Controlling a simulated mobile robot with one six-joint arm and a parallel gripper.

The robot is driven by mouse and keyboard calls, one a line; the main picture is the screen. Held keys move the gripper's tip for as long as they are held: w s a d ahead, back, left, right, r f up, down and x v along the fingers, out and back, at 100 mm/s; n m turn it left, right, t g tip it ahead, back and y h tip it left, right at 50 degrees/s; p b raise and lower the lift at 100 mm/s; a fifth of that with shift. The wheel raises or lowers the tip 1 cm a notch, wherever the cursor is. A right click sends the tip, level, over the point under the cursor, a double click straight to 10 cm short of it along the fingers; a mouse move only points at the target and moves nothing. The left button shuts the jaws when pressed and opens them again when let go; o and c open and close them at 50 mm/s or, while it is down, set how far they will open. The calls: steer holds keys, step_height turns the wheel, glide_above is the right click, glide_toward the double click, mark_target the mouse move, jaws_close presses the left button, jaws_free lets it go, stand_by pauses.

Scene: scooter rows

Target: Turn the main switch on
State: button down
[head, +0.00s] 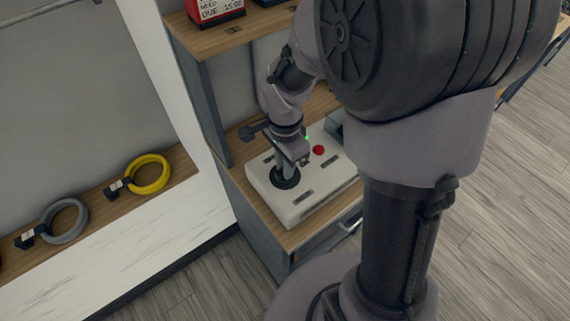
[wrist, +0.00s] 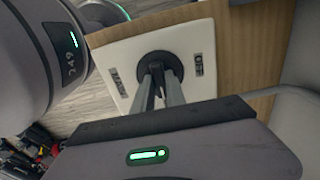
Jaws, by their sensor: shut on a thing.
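The main switch (head: 285,183) is a black round knob on a pale control box (head: 308,207). It also shows in the wrist view as a dark disc (wrist: 160,62), between a label reading MAIN and one that seems to read OFF (wrist: 196,65). My gripper (wrist: 158,88) reaches down to the switch, its two fingers closed on the raised dark grip at the disc's middle. The fingers hide part of that grip, so its exact angle is hard to tell. In the head view my gripper (head: 287,170) stands over the knob.
A red button (head: 318,150) and a small green light (head: 306,138) are on the same box, behind the switch. The box sits on a wooden shelf (head: 246,189). A yellow ring (head: 150,160) and a grey ring (head: 80,217) lie on the left ledge.

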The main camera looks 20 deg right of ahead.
steer(key=c, duration=1.4)
jaws_free()
steer(key=shift+o, duration=0.2)
step_height(320, 180, up, 17)
steer(key=p, duration=0.7)
steer(key=shift+r+p, duration=0.2)
steer(key=shift+p, duration=0.1)
steer(key=s+a+r+n+t+y+b, duration=0.1)
steer(key=s+a+r+n+t, duration=0.1)
steer(key=s+n, duration=0.3)
steer(key=s+a+r+n+t+y+b, duration=0.1)
steer(key=s+r+n+t, duration=0.2)
steer(key=s+n, duration=0.2)
steer(key=s, duration=0.3)
steer(key=shift+a+r+t, duration=0.35)
steer(key=shift+a+t, duration=0.05)
